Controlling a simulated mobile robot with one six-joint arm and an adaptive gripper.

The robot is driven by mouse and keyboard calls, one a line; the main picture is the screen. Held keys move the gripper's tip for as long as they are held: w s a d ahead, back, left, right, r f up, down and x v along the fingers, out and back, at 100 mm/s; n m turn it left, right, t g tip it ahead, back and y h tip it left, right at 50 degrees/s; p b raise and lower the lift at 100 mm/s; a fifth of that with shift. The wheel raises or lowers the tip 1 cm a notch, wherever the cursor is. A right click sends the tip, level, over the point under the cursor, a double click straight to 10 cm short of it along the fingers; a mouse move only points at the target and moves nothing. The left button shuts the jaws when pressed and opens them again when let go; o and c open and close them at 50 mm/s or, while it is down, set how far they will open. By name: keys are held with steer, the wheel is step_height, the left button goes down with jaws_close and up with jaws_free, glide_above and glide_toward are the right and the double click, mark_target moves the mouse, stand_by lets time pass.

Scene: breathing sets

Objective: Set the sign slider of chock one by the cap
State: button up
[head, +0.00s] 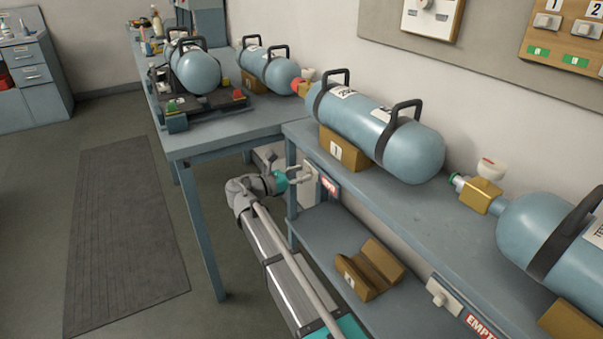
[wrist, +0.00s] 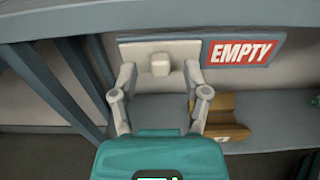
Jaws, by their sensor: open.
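The sign slider of chock one is a pale plate (wrist: 130,50) on the shelf's front edge, with a blocky white cap (wrist: 160,64) near its middle. A red sign reading EMPTY (wrist: 242,52) shows to the right of the plate; in the head view this red sign (head: 329,186) is partly visible. Chock one (head: 343,151), a brown block marked 1, stands above it under a blue cylinder (head: 372,125). My gripper (wrist: 158,72) is open, its fingertips on either side of the cap with gaps. In the head view my gripper (head: 297,178) reaches the plate from the left.
A second slider cap (head: 438,289) with its EMPTY sign (head: 480,326) is farther right on the same edge. A brown chock (head: 369,272) sits empty on the lower shelf. A table leg (head: 200,235) stands left of my arm. The floor mat (head: 128,235) area is clear.

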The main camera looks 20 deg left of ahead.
steer(key=shift+w+d, duration=0.2)
steer(key=shift+w, duration=0.05)
jaws_close()
stand_by(0.3)
